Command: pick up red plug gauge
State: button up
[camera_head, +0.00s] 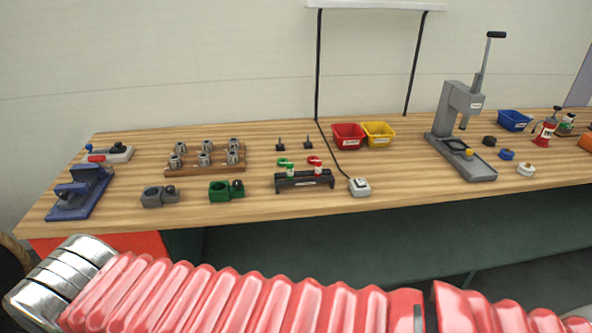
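A black stand (304,182) sits near the front edge of the wooden bench, at the middle of the view. Two small upright pieces with pale tops stand in it. The right one has a red band and looks like the red plug gauge (318,169); the left one is the green one (290,171). Their lower parts are hidden by the stand. A red ring-like piece (314,160) and a green one (284,162) lie just behind the stand. My red ribbed arm crosses the bottom of the view in front of the bench. My gripper's fingers do not show.
Behind are a wooden rack of metal cylinders (205,169), a red bin (348,135) and a yellow bin (378,134). A grey lever press (461,130) stands right.

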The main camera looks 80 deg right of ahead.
aim_at(318, 164)
jog(key=u, duration=1.45)
jog(key=k, duration=2.4)
jog(key=z, duration=0.5)
